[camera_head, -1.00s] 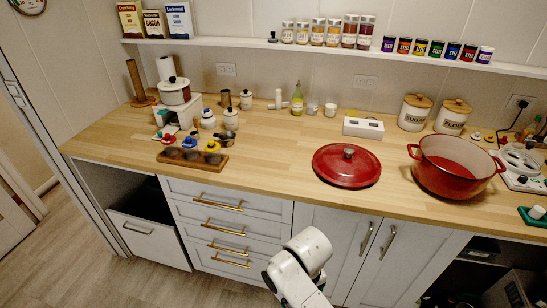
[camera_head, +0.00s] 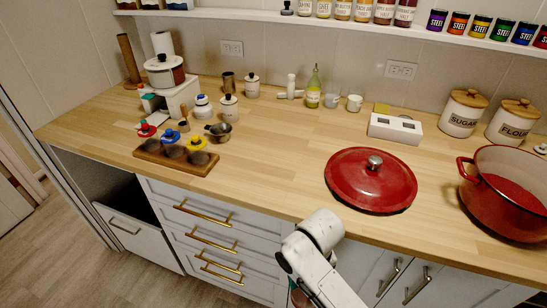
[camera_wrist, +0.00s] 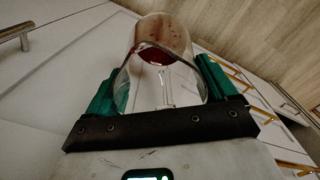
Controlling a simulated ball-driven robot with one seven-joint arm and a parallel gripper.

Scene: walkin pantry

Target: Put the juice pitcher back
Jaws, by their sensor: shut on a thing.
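The juice pitcher (camera_wrist: 160,42) is clear glass with dark red juice in it. In the wrist view it sits between the two green fingers of my gripper (camera_wrist: 157,84), which is shut on it. In the head view only a small reddish piece of the pitcher (camera_head: 299,296) shows at the bottom edge, beside my white arm, low in front of the cabinets. The rest of it is hidden by the arm and the picture edge.
The wooden counter (camera_head: 270,165) has clear room in its middle. A red lid (camera_head: 355,185) and red pot (camera_head: 500,205) stand right. A wooden rack (camera_head: 170,161) with several small jars is left. Drawer handles (camera_head: 205,213) stick out below. An open bay with a white drawer (camera_head: 140,235) is lower left.

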